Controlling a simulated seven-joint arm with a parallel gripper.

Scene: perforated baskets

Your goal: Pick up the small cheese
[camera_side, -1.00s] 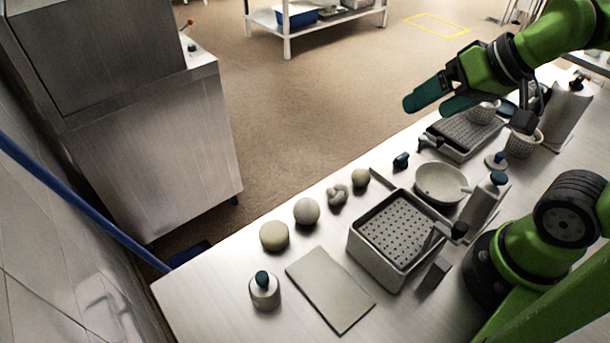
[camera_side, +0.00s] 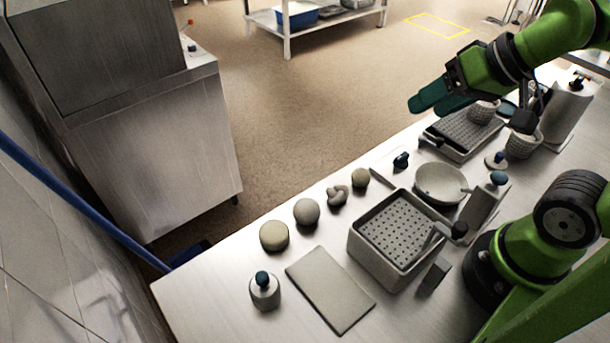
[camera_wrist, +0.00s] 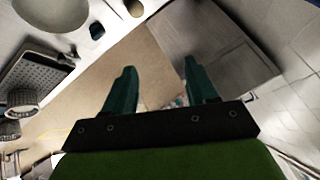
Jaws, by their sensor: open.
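Several pale rounded foods stand in a row along the table's far edge in the side view. They are a flat-topped round piece (camera_side: 274,236), a ball (camera_side: 306,212), a knotted piece (camera_side: 337,195) and a small round piece (camera_side: 360,178). I cannot tell for sure which is the small cheese; the flat-topped one looks most like a cheese wheel. My gripper (camera_side: 428,107) is open and empty, raised up and to the right of the row. Its two teal fingers are apart in the wrist view (camera_wrist: 158,65), with only floor and a steel cabinet beyond them.
A perforated basket (camera_side: 357,247) stands mid-table beside a flat board (camera_side: 329,290). A bowl (camera_side: 441,184), a steel box (camera_side: 487,208), a small jar (camera_side: 265,293) and another perforated tray (camera_side: 452,148) share the table. Small woven baskets (camera_side: 522,143) stand at the right.

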